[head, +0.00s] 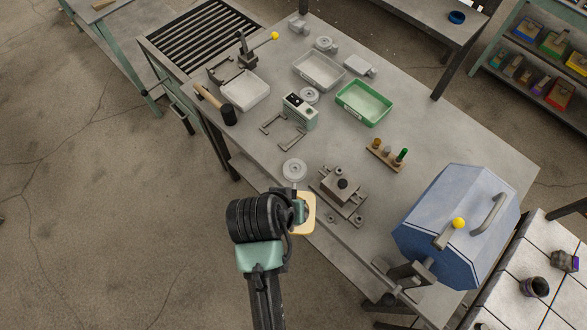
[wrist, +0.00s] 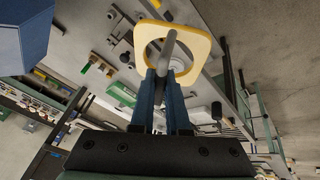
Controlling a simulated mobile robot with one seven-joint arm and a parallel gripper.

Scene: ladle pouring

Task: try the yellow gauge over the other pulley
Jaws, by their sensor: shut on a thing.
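My gripper (wrist: 168,103) is shut on the yellow gauge (wrist: 207,46), a pale yellow rounded-square frame with a large opening and a grey bar between my fingers. In the head view the gauge (head: 309,222) is partly hidden by my wrist, near the table's front edge. A grey round pulley-like disc (head: 294,169) lies on the table just beyond the gauge. A second disc (head: 310,95) lies farther back beside a pale green box, and a third round piece (head: 324,44) is near the far end. I cannot tell which is the other pulley. The gauge appears apart from all of them.
A grey clamp fixture (head: 342,190) stands right of the near disc, with a blue hooded machine (head: 457,225) beyond it. A peg rack (head: 386,158), green tray (head: 364,118), grey trays (head: 319,84), black-headed mallet (head: 228,115) and pale green box (head: 299,111) occupy the table.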

